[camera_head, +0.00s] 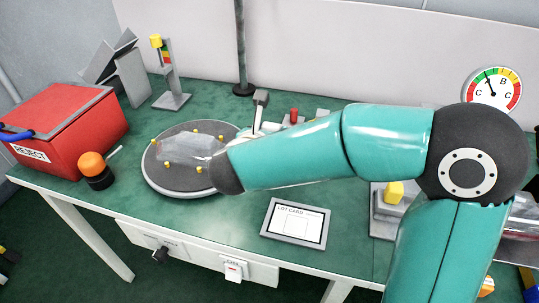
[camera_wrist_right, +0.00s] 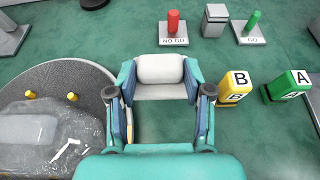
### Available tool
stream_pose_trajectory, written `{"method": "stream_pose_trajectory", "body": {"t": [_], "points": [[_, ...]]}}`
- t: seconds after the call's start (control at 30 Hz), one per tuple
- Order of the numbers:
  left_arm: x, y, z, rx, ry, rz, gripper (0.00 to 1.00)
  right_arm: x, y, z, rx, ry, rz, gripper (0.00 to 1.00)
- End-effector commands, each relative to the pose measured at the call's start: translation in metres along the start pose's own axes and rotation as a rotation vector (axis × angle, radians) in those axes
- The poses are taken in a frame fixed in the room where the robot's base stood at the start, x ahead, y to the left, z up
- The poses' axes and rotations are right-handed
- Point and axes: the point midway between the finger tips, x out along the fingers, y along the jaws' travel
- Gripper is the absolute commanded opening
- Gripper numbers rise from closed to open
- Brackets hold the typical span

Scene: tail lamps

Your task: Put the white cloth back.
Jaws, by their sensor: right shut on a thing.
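My right gripper (camera_wrist_right: 160,84) is shut on the white cloth (camera_wrist_right: 160,66), a pale, rounded bundle between its fingers in the right wrist view. The gripper and cloth look to be over the green bench top, just right of the round grey disc (camera_wrist_right: 62,76). In the head view, my right forearm reaches left across the bench and hides most of the gripper and cloth. The disc (camera_head: 153,169) carries a clear lamp lens (camera_head: 190,147) and several yellow pegs. My left gripper is not in view.
Ahead of the gripper stand a red NO GO pin (camera_wrist_right: 173,22), a grey block (camera_wrist_right: 215,20) and a green GO pin (camera_wrist_right: 253,21). Yellow B (camera_wrist_right: 234,87) and green A (camera_wrist_right: 288,86) blocks stand right. A red REJECT bin (camera_head: 70,125) and orange-topped button (camera_head: 93,165) are left.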

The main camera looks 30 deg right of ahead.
Motion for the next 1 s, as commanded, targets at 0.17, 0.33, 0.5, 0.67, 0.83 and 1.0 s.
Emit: {"method": "stream_pose_trajectory", "body": {"t": [0.17,0.33,0.5,0.67,0.83,1.0], "points": [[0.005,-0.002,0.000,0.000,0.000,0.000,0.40,0.005,0.000,-0.013,-0.002,0.001,0.000,0.23],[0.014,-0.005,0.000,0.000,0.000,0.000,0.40,0.017,0.000,-0.041,-0.005,0.002,0.000,0.23],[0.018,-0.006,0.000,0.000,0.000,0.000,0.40,0.023,0.001,-0.056,-0.001,0.000,0.001,0.23],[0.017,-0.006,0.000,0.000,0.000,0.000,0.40,0.023,0.001,-0.056,0.000,0.000,0.002,0.23],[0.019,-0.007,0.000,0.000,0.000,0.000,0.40,0.023,0.001,-0.058,0.000,0.000,0.002,0.23],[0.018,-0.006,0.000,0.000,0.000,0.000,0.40,0.023,0.001,-0.057,0.000,0.000,0.002,0.61]]}}
